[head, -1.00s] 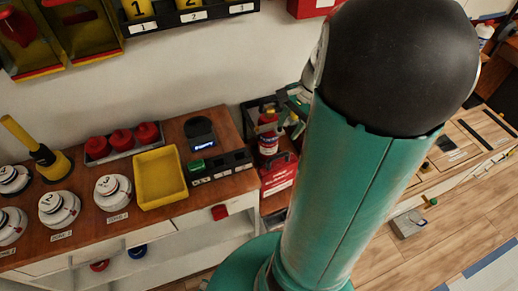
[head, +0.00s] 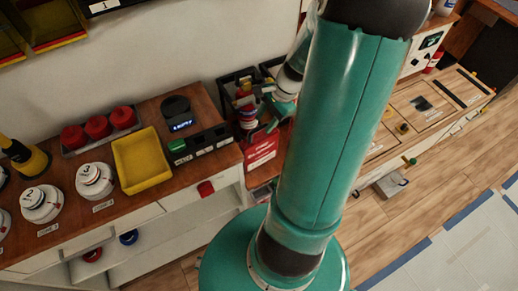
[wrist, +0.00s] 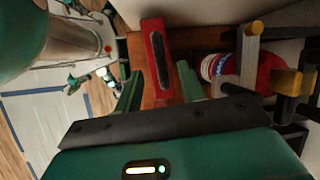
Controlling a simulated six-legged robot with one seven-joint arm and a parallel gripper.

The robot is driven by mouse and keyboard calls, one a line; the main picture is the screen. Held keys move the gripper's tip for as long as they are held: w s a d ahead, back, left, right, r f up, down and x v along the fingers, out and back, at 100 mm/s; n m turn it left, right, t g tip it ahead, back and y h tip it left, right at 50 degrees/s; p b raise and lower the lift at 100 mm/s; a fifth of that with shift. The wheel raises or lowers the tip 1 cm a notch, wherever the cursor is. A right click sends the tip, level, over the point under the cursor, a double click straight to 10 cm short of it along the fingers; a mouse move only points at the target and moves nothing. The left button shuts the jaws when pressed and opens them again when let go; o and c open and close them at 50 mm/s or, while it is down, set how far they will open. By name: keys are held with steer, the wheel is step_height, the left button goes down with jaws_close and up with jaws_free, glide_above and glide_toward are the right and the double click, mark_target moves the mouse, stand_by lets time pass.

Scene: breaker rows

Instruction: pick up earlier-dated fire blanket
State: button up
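A red case with a white label, likely a fire blanket (head: 262,152), stands on a low surface just right of the wooden counter. Its date cannot be read. In the wrist view a narrow red thing with a black strip on top (wrist: 156,55), apparently the same case seen from above, lies between and beyond my fingers. My gripper (wrist: 160,88) is open, with one green finger on each side. I cannot tell whether the fingers touch the case. In the head view my gripper (head: 274,118) is just above the case, partly hidden by my arm. No second fire blanket is clearly visible.
A red extinguisher-like bottle (head: 244,98) with a white and blue label stands in a black rack behind the case; it is close to the right finger in the wrist view (wrist: 215,66). The counter holds a yellow tray (head: 141,160) and a black device (head: 177,112).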

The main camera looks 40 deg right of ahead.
mark_target(260, 127)
steer(key=x, duration=0.4)
steer(key=shift+w+a+f, duration=0.15)
steer(key=shift+w+a, duration=0.1)
steer(key=shift+a, duration=0.05)
steer(key=shift+c, duration=0.4)
jaws_close()
stand_by(0.8)
